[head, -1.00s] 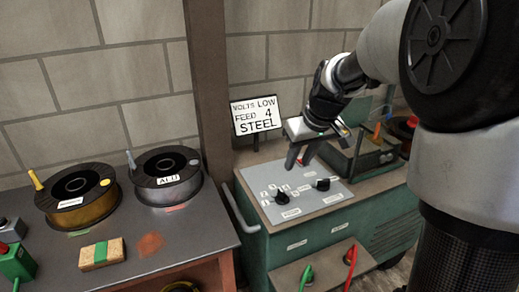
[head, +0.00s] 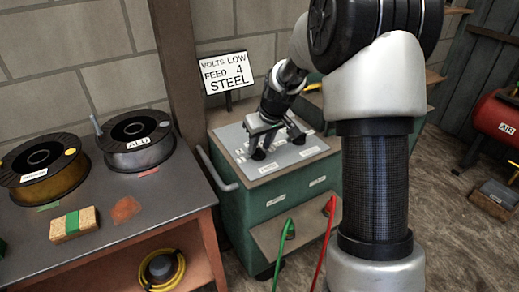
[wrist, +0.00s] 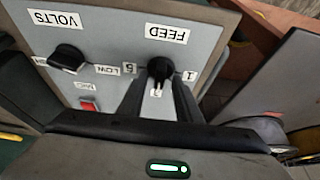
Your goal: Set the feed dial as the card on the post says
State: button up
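The card (head: 228,72) on the post reads VOLTS LOW, FEED 4, STEEL. The grey panel (head: 308,150) on top of the green cabinet carries two black knobs. In the wrist view, which is upside down, the feed dial (wrist: 160,68) sits beside the FEED label, with 1 to its right and 5 to its left. My gripper (wrist: 162,82) is over the panel, its two fingers apart on either side of the feed dial. I cannot tell whether they touch it. The fingers hide some scale marks, and the dial's pointer is unclear.
The volts dial (wrist: 66,57) is close to the feed dial, with a LOW label and a red switch (wrist: 89,105) nearby. Green and red cables (head: 326,225) hang at the cabinet's front shelf.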

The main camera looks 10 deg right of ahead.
jog(key=shift+w+f, duration=0.2)
jog(key=shift+f, duration=0.3)
grip_shut()
jog(key=shift+a+r+m, duration=0.1)
jog(key=shift+m, duration=0.2)
jog(key=m+h+p, duration=0.1)
jog(key=m+p, duration=0.1)
jog(key=shift+a+r+m, duration=0.1)
jog(key=shift+a+m, duration=0.05)
jog(key=shift+m, duration=0.15)
jog(key=shift+m+h+p, duration=1)
jog(key=shift+m+p, duration=0.75)
jog(key=shift+m, duration=0.45)
jog(key=shift+f, duration=0.2)
